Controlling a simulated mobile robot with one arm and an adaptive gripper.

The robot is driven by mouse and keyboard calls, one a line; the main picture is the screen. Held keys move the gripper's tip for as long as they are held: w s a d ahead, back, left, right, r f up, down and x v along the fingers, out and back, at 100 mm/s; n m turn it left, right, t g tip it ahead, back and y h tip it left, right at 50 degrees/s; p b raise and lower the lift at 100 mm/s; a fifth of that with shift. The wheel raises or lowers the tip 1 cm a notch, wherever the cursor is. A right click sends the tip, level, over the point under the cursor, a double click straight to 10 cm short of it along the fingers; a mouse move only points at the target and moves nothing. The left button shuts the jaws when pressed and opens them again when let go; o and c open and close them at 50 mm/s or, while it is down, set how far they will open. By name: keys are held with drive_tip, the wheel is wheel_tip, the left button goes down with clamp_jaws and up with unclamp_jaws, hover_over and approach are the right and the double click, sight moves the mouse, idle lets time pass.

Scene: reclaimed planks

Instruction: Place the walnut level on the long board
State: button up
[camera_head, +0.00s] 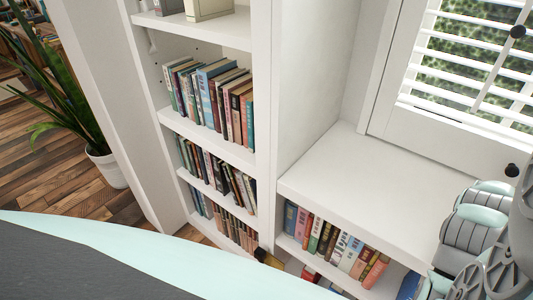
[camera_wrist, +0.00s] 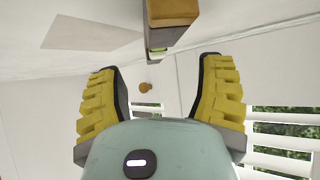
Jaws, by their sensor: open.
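My gripper (camera_wrist: 160,66) shows in the wrist view with its two yellow ribbed fingers spread wide and nothing between them. A brown wooden bar-like thing (camera_wrist: 172,12) with a small green spot is at the top of the wrist view, beyond the fingertips and apart from them. It may be the walnut level, but it is cut off by the picture's edge. I cannot make out the walnut level in the head view. I cannot identify the long board in either view.
A white bookcase (camera_head: 264,110) with rows of books stands in the head view. A low white shelf top (camera_head: 360,185) beside it is bare, with a shuttered window (camera_head: 470,70) behind. A potted plant (camera_head: 105,165) stands at the left. A pale grey rectangle (camera_wrist: 92,33) shows in the wrist view.

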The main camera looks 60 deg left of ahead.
drive_tip(key=shift+x, duration=2.5)
drive_tip(key=shift+s, duration=0.1)
drive_tip(key=shift+f, duration=0.1)
clamp_jaws()
